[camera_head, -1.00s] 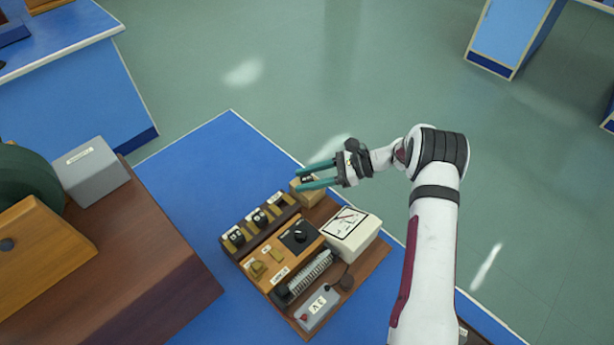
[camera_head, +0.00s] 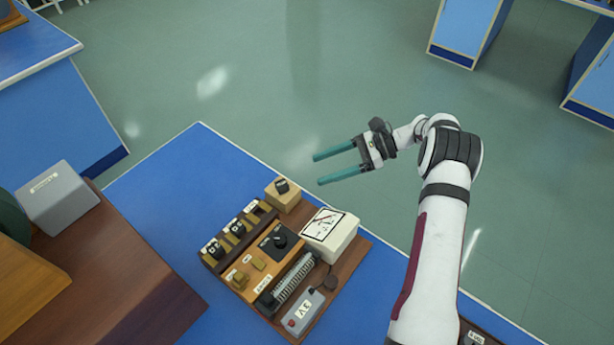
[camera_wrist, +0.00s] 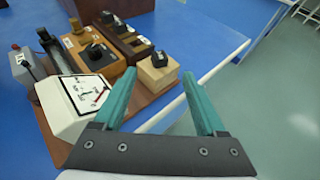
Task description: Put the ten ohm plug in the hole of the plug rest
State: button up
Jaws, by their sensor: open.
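A black plug (camera_head: 281,186) stands upright in a light wooden block (camera_head: 287,201), which looks like the plug rest, at the back end of the instrument board. The wrist view also shows the plug (camera_wrist: 159,60) on top of the block (camera_wrist: 155,79). Its label is too small to read, and its lower part is hidden. My gripper (camera_head: 318,170) is open and empty, up and right of the block and apart from it. In the wrist view its two teal fingers (camera_wrist: 157,76) point toward the block.
Two more black plugs (camera_head: 236,228) sit in a dark row with brass pieces. A white meter (camera_head: 331,232), a black knob (camera_head: 279,241), a coil and a grey box (camera_head: 304,310) share the board. A grey labelled box (camera_head: 58,198) stands on the brown bench at left.

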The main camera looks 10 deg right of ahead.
jog(key=s+a+r+n+g+h, duration=0.1)
jog(key=s+a+r+n+h, duration=0.2)
jog(key=s+r, duration=0.45)
jog(key=s+a+r+n+g+h, duration=0.1)
jog(key=s+a+r+n+h, duration=0.25)
jog(key=s+r, duration=0.45)
jog(key=s+d+f+n+t+h, duration=0.1)
jog(key=s+f+n+h, duration=0.1)
jog(key=s, duration=0.7)
jog(key=s+d+f+n+t+h, duration=0.1)
jog(key=s+n+h, duration=0.2)
jog(key=s, duration=0.6)
jog(key=shift+s+d+f+n, duration=0.2)
jog(key=shift+f+n, duration=0.15)
jog(key=shift+n, duration=0.1)
